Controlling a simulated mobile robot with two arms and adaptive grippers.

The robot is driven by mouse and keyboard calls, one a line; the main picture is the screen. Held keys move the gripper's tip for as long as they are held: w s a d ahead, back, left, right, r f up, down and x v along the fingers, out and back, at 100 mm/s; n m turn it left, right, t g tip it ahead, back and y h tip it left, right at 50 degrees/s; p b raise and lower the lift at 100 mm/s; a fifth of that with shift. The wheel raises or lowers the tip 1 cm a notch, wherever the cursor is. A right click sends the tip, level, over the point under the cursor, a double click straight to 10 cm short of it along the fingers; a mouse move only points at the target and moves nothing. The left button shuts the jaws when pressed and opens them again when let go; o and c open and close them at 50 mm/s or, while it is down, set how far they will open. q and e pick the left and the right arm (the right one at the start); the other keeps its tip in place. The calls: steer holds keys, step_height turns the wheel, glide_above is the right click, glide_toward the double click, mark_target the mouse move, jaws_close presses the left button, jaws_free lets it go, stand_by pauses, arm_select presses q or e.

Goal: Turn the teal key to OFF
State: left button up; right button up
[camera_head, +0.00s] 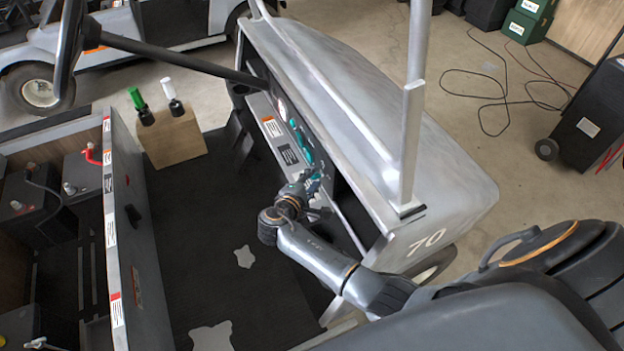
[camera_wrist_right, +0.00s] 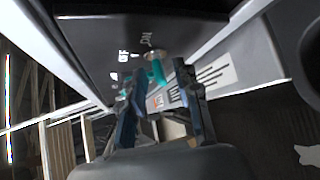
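The teal key (camera_wrist_right: 157,71) sits in a round metal switch on the dark dash panel (camera_wrist_right: 110,30). White ON and OFF lettering is printed beside it. In the right wrist view my right gripper (camera_wrist_right: 160,82) is open. Its two blue fingers stand apart, with the key showing in the gap between their tips; I cannot tell whether either finger touches it. In the head view the right gripper (camera_head: 314,186) is at the cart's dash, and it and the wrist hide the key. My left gripper is not in view.
The grey cart body (camera_head: 400,130) has a white upright post (camera_head: 412,130) beside my right arm. A wooden block (camera_head: 172,138) with a green-topped and a white-topped item stands on the cart floor. A seat-side wall (camera_head: 125,230) with batteries behind it is at the left.

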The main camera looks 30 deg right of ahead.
jaws_close()
